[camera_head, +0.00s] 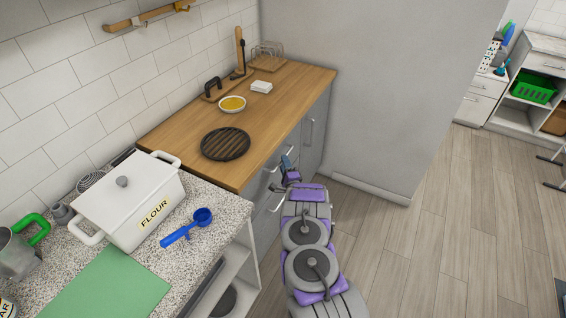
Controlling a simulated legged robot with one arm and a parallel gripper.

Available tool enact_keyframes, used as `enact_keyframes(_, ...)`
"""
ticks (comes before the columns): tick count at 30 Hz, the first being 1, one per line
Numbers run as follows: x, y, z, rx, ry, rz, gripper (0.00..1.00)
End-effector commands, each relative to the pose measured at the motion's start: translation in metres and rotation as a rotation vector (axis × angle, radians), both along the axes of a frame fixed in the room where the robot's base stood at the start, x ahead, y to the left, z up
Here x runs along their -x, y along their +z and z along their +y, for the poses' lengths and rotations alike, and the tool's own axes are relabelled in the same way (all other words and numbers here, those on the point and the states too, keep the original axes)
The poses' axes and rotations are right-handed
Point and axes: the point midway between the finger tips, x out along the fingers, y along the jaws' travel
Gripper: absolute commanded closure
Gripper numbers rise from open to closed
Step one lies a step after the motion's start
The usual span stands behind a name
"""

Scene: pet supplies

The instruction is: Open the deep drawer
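The grey cabinet under the wooden counter has drawer fronts with metal bar handles. An upper drawer handle (271,167) and a lower drawer handle (274,204) show just left of my arm. The drawers look closed; I cannot tell from this angle which front is the deep drawer, and my arm hides part of the fronts. My gripper (287,165) is small in view, close to the cabinet front and to the right of the upper handle. I cannot tell whether it touches anything or whether its fingers are apart.
A cabinet door with a vertical handle (312,130) is right of the drawers, beside a grey wall (380,90). The wooden counter (180,133) holds a black trivet (226,144) and a bowl (232,104). A flour box (130,203) stands at left. Floor (440,240) at right is clear.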

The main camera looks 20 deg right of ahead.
Motion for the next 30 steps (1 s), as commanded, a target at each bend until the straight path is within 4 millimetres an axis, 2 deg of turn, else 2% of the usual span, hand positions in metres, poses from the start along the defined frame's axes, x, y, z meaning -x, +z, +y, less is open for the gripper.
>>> enact_keyframes(7, -0.02, 0.002, -0.004, 0.0, 0.0, -0.001, 0.61)
enact_keyframes(19, -0.025, 0.003, -0.004, -0.001, -0.001, 0.001, 0.61)
enact_keyframes(30, -0.025, 0.003, -0.005, -0.001, -0.001, 0.001, 0.96)
